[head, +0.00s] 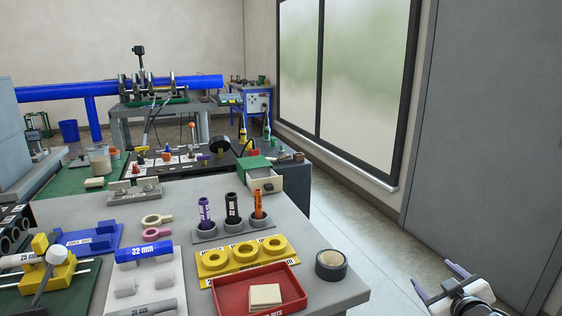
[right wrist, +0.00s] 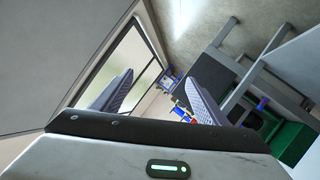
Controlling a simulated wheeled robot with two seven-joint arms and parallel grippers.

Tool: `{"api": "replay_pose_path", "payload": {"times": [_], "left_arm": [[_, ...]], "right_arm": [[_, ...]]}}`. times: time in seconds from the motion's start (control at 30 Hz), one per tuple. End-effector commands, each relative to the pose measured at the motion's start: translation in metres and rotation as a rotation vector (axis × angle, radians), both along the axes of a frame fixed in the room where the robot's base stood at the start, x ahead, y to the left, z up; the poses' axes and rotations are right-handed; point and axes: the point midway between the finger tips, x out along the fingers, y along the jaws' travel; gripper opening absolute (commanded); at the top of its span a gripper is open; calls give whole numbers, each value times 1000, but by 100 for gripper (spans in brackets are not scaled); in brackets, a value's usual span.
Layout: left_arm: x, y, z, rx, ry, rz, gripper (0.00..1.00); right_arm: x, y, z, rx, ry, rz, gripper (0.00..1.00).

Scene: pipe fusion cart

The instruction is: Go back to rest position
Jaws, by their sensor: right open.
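My right gripper (head: 436,282) is at the lower right of the head view, over the bare floor beside the grey table's right edge. Its two fingers are spread apart with nothing between them. In the right wrist view the open fingers (right wrist: 152,92) point toward the window and the far side of the room. It touches nothing that I can see. My left gripper is not in the head view.
The grey table (head: 310,245) holds a red tray (head: 222,295), a black tape roll (head: 331,265), a yellow ring holder (head: 242,256) and several coloured markers. A small green-topped drawer box (head: 258,176) stands behind. The floor (head: 385,235) between table and wall is clear.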

Motion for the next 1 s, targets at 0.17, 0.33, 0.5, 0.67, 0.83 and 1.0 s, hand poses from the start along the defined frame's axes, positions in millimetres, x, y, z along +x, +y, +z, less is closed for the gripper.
{"api": "replay_pose_path", "payload": {"times": [0.17,0.33,0.5,0.67,0.83,1.0], "left_arm": [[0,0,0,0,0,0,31],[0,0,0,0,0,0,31],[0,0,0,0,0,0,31],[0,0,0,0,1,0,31],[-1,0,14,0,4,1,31],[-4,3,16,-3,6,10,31]], "right_arm": [[-73,85,-94,113,133,87,68],[-160,159,-156,243,252,136,68],[-251,221,-189,384,360,147,68],[-317,259,-197,493,434,128,68],[-343,270,-184,536,462,110,68],[-344,267,-181,536,464,104,68]]}}
